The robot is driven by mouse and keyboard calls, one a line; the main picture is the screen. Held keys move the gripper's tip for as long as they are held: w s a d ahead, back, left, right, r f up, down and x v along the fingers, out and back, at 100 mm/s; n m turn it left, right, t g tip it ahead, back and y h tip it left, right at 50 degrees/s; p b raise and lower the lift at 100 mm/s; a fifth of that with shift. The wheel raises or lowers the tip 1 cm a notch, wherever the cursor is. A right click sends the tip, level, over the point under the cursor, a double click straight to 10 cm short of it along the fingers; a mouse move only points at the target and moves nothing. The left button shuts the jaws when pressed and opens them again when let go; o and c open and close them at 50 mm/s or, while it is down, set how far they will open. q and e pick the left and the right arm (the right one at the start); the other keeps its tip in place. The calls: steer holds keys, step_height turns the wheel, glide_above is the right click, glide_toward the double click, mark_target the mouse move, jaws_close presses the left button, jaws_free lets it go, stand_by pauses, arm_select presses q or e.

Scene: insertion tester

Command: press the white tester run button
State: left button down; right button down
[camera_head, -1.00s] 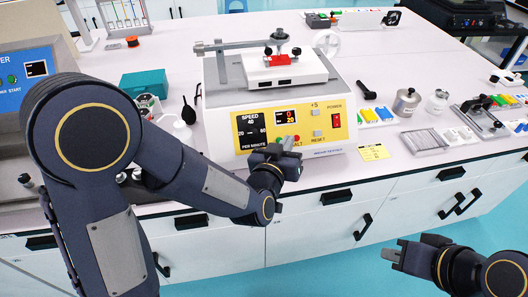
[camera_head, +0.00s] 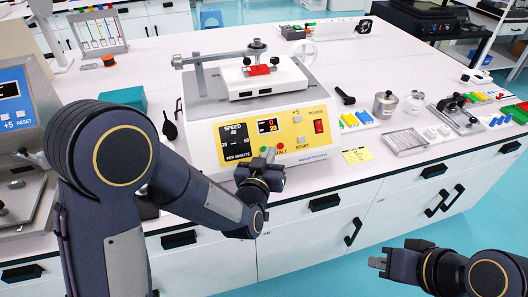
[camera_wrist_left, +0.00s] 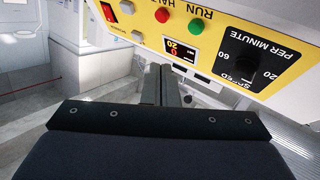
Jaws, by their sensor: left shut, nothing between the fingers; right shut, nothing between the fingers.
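The white tester (camera_head: 190,100) stands near the bench's front edge with a yellow and black control panel (camera_head: 236,142). In the left wrist view its panel (camera_wrist_left: 255,22) is upside down, with the green button (camera_wrist_left: 195,27) by the RUN label and a red button (camera_wrist_left: 162,15) beside it. My left gripper (camera_head: 268,153) is shut and empty, its fingertips in front of the panel's lower part, close to the buttons. The fingers also show in the left wrist view (camera_wrist_left: 160,88), apart from the green button there. My right gripper (camera_head: 377,262) is shut and empty, low in front of the drawers.
A red power switch (camera_head: 318,126) is on the panel's right. A second machine with a blue panel (camera_head: 12,97) stands at the left. A yellow note (camera_head: 357,156) and a metal tray (camera_head: 404,139) lie right of the tester. The floor (camera_head: 390,215) in front is clear.

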mark_target(264, 149)
arm_select(q)
steer(key=shift+w+a+f+b, duration=0.3)
steer(key=shift+w+f+b, duration=0.4)
steer(key=shift+w, duration=0.15)
steer(key=shift+w+a+f+b, duration=0.25)
steer(key=shift+w+f+b, duration=0.3)
steer(key=shift+w+f, duration=0.2)
stand_by(0.9)
steer(key=shift+w+a+f+b, duration=0.1)
steer(key=shift+w+f+b, duration=0.1)
steer(key=shift+w+b, duration=0.3)
